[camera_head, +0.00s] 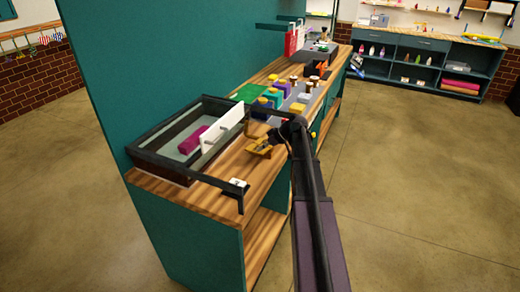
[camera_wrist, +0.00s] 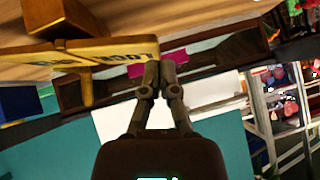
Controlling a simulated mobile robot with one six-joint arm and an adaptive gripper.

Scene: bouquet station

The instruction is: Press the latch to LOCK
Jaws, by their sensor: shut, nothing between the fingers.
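The latch (camera_head: 259,148) is a small yellow-brown piece on the wooden counter, right of the glass-sided case. In the wrist view the yellow latch plate (camera_wrist: 95,52) carries dark, upside-down lettering that seems to read LOCK at its right end. A brown block (camera_wrist: 70,18) adjoins it. My gripper (camera_wrist: 160,72) is shut and empty, its fingertips just beside the lettered end. I cannot tell whether they touch it. In the head view my gripper (camera_head: 272,139) is close to the latch, partly hidden by my dark wrist.
The dark-framed case (camera_head: 160,137) holds a magenta roll (camera_head: 190,140); a white panel (camera_head: 222,132) stands at its right side.

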